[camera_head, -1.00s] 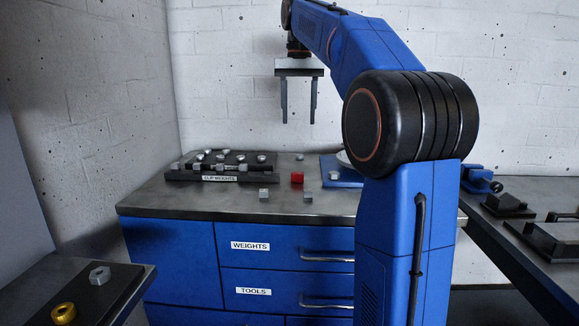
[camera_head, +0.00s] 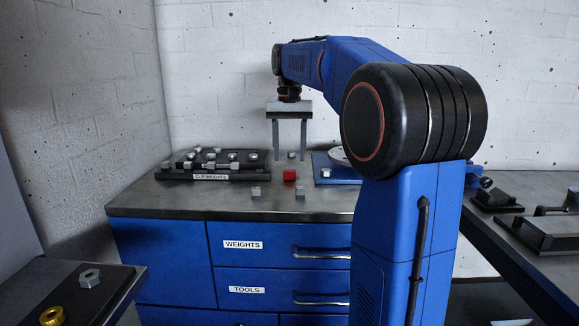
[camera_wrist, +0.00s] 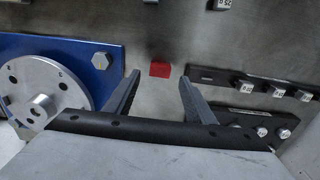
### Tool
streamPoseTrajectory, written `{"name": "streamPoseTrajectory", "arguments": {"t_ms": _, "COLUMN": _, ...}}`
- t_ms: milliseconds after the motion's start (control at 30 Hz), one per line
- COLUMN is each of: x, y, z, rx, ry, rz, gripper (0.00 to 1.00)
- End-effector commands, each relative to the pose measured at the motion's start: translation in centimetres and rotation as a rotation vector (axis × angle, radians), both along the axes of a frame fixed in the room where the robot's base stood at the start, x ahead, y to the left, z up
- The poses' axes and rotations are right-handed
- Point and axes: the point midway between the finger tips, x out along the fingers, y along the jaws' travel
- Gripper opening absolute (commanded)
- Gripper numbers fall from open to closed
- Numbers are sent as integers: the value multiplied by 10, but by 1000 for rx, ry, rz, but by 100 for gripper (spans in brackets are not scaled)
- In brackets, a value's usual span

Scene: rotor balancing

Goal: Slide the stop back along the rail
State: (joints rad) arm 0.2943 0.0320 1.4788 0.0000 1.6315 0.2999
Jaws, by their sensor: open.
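A small red block (camera_head: 289,175) sits on the grey bench top; I cannot tell for sure that it is the stop. No rail under it can be made out. My gripper (camera_head: 290,154) is open and empty, pointing down above and close to the red block. In the wrist view the red block (camera_wrist: 160,69) shows ahead of the gap between the two fingertips (camera_wrist: 159,79), apart from both.
The clip weights rack (camera_head: 211,178) stands left of the red block. A blue plate (camera_head: 322,161) with a silver disc (camera_wrist: 45,78) is on the right. Small grey blocks (camera_head: 256,191) (camera_head: 300,192) lie in front. Another bench with fixtures (camera_head: 545,233) is at far right.

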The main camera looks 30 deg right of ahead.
Motion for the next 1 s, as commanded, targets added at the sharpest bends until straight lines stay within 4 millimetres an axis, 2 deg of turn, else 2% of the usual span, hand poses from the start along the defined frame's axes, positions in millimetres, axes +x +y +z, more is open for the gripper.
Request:
{"name": "streamPoseTrajectory", "arguments": {"t_ms": 100, "x": -1, "y": 0, "z": -19, "rx": 1, "ry": 1, "rz": 0, "gripper": 50}}
{"name": "streamPoseTrajectory", "arguments": {"t_ms": 300, "x": 0, "y": 0, "z": -40, "rx": 1, "ry": 1, "rz": 0, "gripper": 50}}
{"name": "streamPoseTrajectory", "arguments": {"t_ms": 700, "x": 0, "y": 0, "z": -47, "rx": -1, "ry": -1, "rz": 0, "gripper": 50}}
{"name": "streamPoseTrajectory", "arguments": {"t_ms": 733, "x": 0, "y": 0, "z": -47, "rx": -1, "ry": -1, "rz": 0, "gripper": 48}}
{"name": "streamPoseTrajectory", "arguments": {"t_ms": 933, "x": 0, "y": 0, "z": -47, "rx": -1, "ry": -1, "rz": 0, "gripper": 0}}
{"name": "streamPoseTrajectory", "arguments": {"t_ms": 1000, "x": 0, "y": 0, "z": -47, "rx": -1, "ry": -1, "rz": 0, "gripper": 0}}
